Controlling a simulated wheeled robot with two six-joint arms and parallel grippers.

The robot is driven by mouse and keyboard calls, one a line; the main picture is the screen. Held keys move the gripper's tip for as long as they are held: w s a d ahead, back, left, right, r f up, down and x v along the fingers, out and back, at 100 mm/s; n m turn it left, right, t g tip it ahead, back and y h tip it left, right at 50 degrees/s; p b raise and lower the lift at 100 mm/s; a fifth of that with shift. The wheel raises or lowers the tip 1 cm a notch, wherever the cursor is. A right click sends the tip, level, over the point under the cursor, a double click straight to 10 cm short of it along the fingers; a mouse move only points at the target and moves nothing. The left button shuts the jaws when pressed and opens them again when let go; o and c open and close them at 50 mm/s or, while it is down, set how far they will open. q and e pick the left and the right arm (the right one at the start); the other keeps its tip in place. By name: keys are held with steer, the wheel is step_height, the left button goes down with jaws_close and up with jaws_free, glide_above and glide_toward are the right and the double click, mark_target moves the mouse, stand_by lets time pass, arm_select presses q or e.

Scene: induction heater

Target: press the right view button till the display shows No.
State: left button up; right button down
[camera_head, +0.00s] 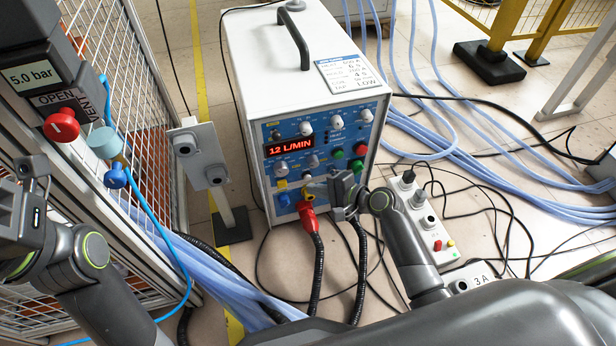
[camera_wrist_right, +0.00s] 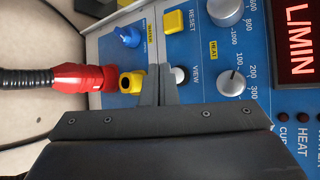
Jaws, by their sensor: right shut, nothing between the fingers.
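The heater's display (camera_head: 290,146) reads "12 L/MIN" in red; part of it shows in the right wrist view (camera_wrist_right: 297,42). The white button (camera_wrist_right: 180,75) beside the VIEW label is in the right wrist view, partly hidden by my fingers. My right gripper (camera_head: 318,187) is shut and empty, in front of the lower part of the blue panel. In the right wrist view its fingertips (camera_wrist_right: 161,72) are just left of the white button; I cannot tell whether they touch it. My left gripper (camera_head: 32,172) is at the left edge, and its jaws are not clear.
Several knobs are on the panel. A power strip (camera_head: 425,222) and cables lie right of the heater.

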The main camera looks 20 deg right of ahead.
steer(key=s+p, duration=0.2)
steer(key=s, duration=0.3)
stand_by(0.4)
stand_by(0.8)
